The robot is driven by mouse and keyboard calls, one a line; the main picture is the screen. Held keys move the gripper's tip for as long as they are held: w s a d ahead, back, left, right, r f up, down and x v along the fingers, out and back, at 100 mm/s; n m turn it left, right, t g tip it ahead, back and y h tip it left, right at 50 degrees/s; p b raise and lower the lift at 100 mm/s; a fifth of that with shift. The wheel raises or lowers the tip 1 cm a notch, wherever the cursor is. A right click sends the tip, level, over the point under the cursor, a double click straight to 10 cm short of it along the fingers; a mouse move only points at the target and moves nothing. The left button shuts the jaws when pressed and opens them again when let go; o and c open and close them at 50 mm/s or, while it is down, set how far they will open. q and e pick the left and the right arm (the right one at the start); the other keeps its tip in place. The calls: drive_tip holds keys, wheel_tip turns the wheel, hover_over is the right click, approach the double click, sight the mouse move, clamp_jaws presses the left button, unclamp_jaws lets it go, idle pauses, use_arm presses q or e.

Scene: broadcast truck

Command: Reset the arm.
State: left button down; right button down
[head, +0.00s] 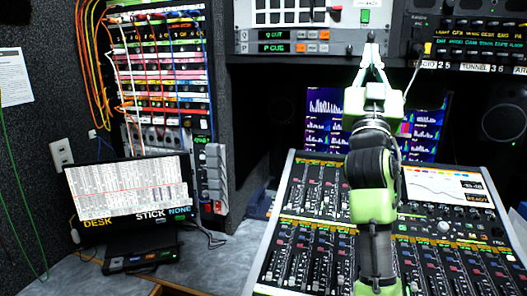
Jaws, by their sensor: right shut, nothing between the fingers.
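My right gripper (371,48) is at the upper middle right of the head view, raised at the end of my green and black right arm. Its fingertips come together at the top and hold nothing. The arm rises upright from the bottom of the picture in front of the mixing console (310,240) and hides part of it. The fingertips appear in front of the lower edge of the upper rack panel (285,22); I cannot tell whether they touch it. My left gripper is not in this view.
A monitor (325,120) with level graphs stands behind my arm. A patch bay (160,75) with hanging cables is at the left, above a screen (130,190) on the grey desk (215,265). A speaker (503,118) is at the right. A little desk is clear left of the console.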

drive_tip(key=s+d+f+g+y, duration=0.1)
drive_tip(key=f+g, duration=0.2)
drive_tip(key=f, duration=1.1)
drive_tip(key=s+d+f+n+g+y, duration=0.1)
drive_tip(key=s+d+f+g, duration=0.15)
drive_tip(key=f, duration=1.05)
drive_tip(key=d+f+g+y, duration=0.1)
drive_tip(key=f+g, duration=0.3)
drive_tip(key=f, duration=1)
drive_tip(key=s+a+f+n+g+y, duration=0.2)
drive_tip(key=s+f+g, duration=0.4)
drive_tip(key=s+f, duration=1.15)
drive_tip(key=s+a+f+n+g+y, duration=0.1)
drive_tip(key=s+a+f+g, duration=0.15)
drive_tip(key=s+f, duration=0.55)
drive_tip(key=s+a+f+n+g+y, duration=0.15)
drive_tip(key=s+f+g, duration=0.3)
drive_tip(key=s, duration=0.85)
wheel_tip(320, 180, down, 26)
drive_tip(key=s, duration=0.2)
drive_tip(key=s+d+f+g, duration=0.2)
drive_tip(key=s+f, duration=1.3)
drive_tip(key=s, duration=0.1)
drive_tip(key=shift+s+d+f, duration=0.2)
drive_tip(key=shift+d+f, duration=0.05)
drive_tip(key=shift+d, duration=0.15)
